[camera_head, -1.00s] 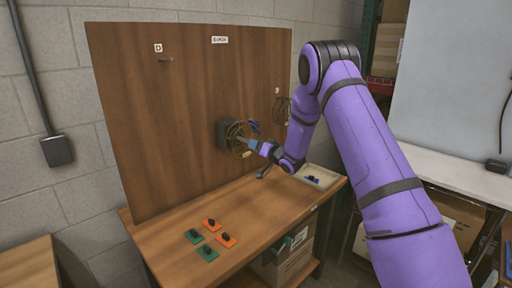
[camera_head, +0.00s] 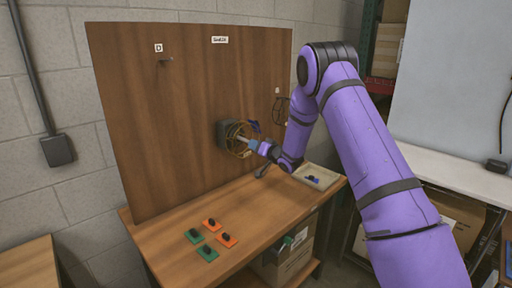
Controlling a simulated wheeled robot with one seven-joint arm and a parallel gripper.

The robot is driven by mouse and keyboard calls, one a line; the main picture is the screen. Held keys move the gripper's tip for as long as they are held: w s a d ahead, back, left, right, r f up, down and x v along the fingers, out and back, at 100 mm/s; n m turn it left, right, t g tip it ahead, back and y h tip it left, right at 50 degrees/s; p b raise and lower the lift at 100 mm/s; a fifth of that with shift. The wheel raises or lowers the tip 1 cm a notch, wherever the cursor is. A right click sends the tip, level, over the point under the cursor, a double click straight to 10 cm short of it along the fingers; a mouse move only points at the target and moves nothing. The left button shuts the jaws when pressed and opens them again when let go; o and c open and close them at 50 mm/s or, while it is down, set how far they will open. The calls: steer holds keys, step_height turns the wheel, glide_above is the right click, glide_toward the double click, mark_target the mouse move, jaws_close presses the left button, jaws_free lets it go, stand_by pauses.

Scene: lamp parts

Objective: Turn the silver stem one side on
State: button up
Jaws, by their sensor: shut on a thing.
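A dark grey box-like fixture (camera_head: 223,134) is mounted on the upright wooden board, with a round brass-coloured wire cage (camera_head: 236,131) on its front. The silver stem (camera_head: 243,138) shows as a short pale piece running from the cage to my gripper. My gripper (camera_head: 253,144) is shut on the silver stem, to the right of the cage and in front of the board. The fingertips are small in this view, and the exact contact is hard to make out. How far the stem is turned cannot be told.
The wooden board (camera_head: 160,110) stands on a wooden table (camera_head: 170,243). Orange tiles (camera_head: 227,240) and green tiles (camera_head: 207,253) with dark knobs lie at the front. A pale tray (camera_head: 327,178) with small blue parts sits at right. A second wire cage (camera_head: 281,111) hangs at the board's right edge.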

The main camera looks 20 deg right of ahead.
steer(key=n, duration=1.1)
steer(key=shift+d, duration=0.1)
steer(key=shift+n, duration=0.3)
stand_by(0.4)
steer(key=o, duration=0.9)
steer(key=v, duration=1)
steer(key=shift+s+d, duration=0.15)
steer(key=shift+s, duration=0.2)
